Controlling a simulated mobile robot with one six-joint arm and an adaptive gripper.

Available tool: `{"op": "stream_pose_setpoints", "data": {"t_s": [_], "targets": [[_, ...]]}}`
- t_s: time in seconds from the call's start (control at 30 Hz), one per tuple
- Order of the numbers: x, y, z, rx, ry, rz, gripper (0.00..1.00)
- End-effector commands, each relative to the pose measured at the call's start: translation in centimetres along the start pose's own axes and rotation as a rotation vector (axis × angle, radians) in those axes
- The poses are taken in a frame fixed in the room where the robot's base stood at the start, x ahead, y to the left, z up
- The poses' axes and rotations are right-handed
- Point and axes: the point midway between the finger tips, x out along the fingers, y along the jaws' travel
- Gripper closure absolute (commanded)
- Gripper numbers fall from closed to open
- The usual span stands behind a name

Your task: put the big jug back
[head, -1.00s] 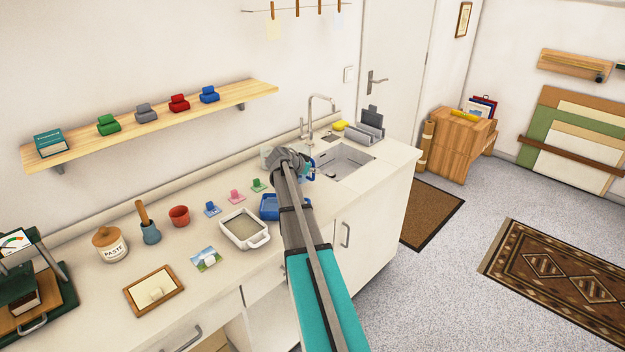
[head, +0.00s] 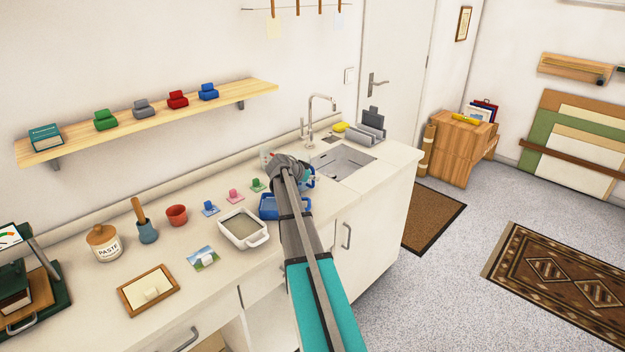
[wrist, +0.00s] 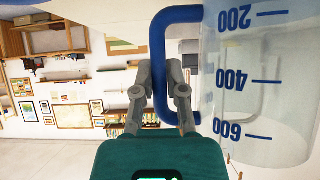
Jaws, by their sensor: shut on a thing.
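The big jug (wrist: 265,85) is clear with blue marks reading 200, 400 and 600 and a blue handle (wrist: 157,60). In the wrist view it fills the right side, and the print is upside down in the picture. My gripper (wrist: 160,125) is shut on the handle, with a finger on each side of it. In the head view my gripper (head: 290,172) is over the counter, left of the sink. It hides most of the jug there; only a bit of blue handle (head: 309,180) shows clearly. The jug's base is hidden, so I cannot tell whether it touches the counter.
A blue tray (head: 268,215) and a white tray (head: 245,243) are on the counter (head: 215,285) near my arm. Small blue, pink and green pieces stand behind them. The sink (head: 343,163) and tap (head: 311,118) are to the right. A wall shelf (head: 150,125) hangs at the left.

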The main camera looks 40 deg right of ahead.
Motion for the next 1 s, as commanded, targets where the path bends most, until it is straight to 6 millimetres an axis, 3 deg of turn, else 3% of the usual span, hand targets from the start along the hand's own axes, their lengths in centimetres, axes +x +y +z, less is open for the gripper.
{"op": "stream_pose_setpoints", "data": {"t_s": [0.27,0.3,0.47,1.0], "targets": [[0.20,0.02,0.24,0.001,0.001,0.000,1.00],[0.18,0.03,0.21,0.000,0.000,0.000,0.80],[0.16,0.03,0.17,0.000,0.000,0.000,0.50],[-0.04,0.05,-0.15,0.000,0.000,0.001,0.49]]}}
